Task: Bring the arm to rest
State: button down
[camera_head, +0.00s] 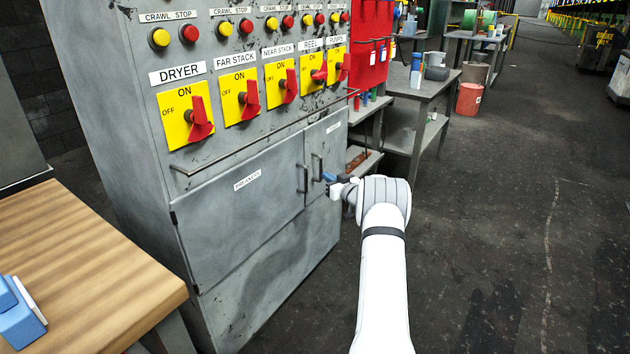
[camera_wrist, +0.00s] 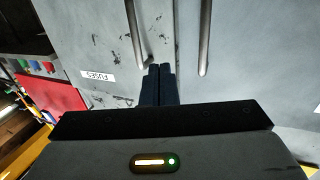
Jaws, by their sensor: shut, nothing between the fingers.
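My arm reaches forward on the right side of the head view. My gripper (camera_head: 328,178) is at the cabinet's lower doors, near the right-hand door's handle (camera_head: 317,167). In the wrist view its two dark fingers (camera_wrist: 159,70) lie side by side, shut with nothing between them. They point at the door fronts between two upright handles. I cannot tell whether the fingertips touch the door.
A grey control cabinet (camera_head: 130,100) with yellow switch plates and a front rail (camera_head: 265,135) stands left of my arm. A wooden table (camera_head: 90,250) is at the lower left. A grey workbench (camera_head: 425,88) stands behind. The dark floor (camera_head: 500,220) to the right is clear.

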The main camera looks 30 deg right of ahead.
jog(key=s+d, duration=0.3)
jog(key=s, duration=0.2)
jog(key=a+r+m+g+h+p, duration=0.2)
jog(key=a+r+h+p, duration=0.35)
jog(key=r, duration=1.05)
jog(key=s+a+r+m+g+p, duration=0.1)
jog(key=s+a+r+g+p, duration=0.35)
jog(key=s+a+r, duration=0.55)
jog(key=s+a+r+g+y+p, duration=0.1)
jog(key=s+a+r+g+p, duration=0.1)
jog(key=s+a, duration=0.5)
jog(key=s+a+r+n+g+p, duration=0.1)
jog(key=s+a+p, duration=0.4)
jog(key=s, duration=1.2)
jog(key=s+a+r+g+y+p, duration=0.1)
jog(key=s+a+r+g+p, duration=0.2)
jog(key=s+a, duration=0.7)
jog(key=s+g, duration=0.2)
jog(key=shift+s+r+g+y, duration=0.15)
jog(key=shift+s+g+y, duration=0.2)
